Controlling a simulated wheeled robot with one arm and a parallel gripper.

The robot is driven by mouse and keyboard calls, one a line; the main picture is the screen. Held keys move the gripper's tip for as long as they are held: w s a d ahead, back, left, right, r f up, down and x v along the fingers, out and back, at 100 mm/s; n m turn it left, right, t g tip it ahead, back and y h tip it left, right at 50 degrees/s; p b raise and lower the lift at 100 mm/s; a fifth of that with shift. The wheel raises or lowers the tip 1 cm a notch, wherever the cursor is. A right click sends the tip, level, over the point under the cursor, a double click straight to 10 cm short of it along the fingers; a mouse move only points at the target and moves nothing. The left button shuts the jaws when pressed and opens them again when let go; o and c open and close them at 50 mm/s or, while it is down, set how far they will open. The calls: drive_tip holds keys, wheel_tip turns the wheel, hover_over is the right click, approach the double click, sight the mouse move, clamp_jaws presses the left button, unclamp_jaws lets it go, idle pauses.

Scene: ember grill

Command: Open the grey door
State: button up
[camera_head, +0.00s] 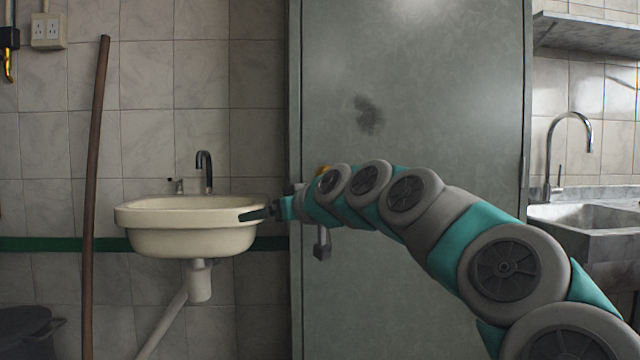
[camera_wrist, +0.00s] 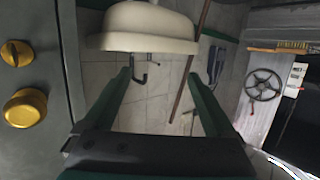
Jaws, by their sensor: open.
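The grey door (camera_head: 430,120) stands in the middle of the head view and looks shut in its frame. A grey metal fitting (camera_head: 322,243) hangs near its left edge, and a bit of gold (camera_head: 323,170) shows above my arm. My gripper (camera_head: 256,214) is left of the door's left edge, over the sink's right rim in the picture. In the wrist view my gripper (camera_wrist: 158,72) is open and empty. There the grey surface (camera_wrist: 30,85) with a round gold knob (camera_wrist: 25,107) and a smaller gold lock piece (camera_wrist: 16,53) lies left of the fingers. My arm hides part of the door.
A cream sink (camera_head: 190,225) with a dark tap is left of the door. A brown pole (camera_head: 97,180) leans at the left wall. A stone basin (camera_head: 590,225) with a curved tap stands on the right. A wheel valve (camera_wrist: 263,85) shows in the wrist view.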

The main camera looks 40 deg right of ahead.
drive_tip(key=s+d+r+m+t+h, duration=0.1)
drive_tip(key=d+r+m+t+h, duration=0.15)
drive_tip(key=d, duration=0.75)
drive_tip(key=s+d+r+m+t+h, duration=0.15)
drive_tip(key=d+r, duration=0.25)
drive_tip(key=d, duration=0.5)
drive_tip(key=shift+n+g+h, duration=0.4)
drive_tip(key=shift+g, duration=0.1)
drive_tip(key=shift+w+d+f+p, duration=0.1)
drive_tip(key=shift+w+d, duration=0.05)
drive_tip(key=shift+w, duration=1.2)
drive_tip(key=shift+w+d+f+p, duration=0.1)
drive_tip(key=shift+w, duration=1.2)
drive_tip(key=shift+w+d+f+p, duration=0.1)
drive_tip(key=shift+w+d, duration=0.05)
drive_tip(key=shift+w, duration=1.2)
drive_tip(key=shift+c, duration=0.2)
clamp_jaws()
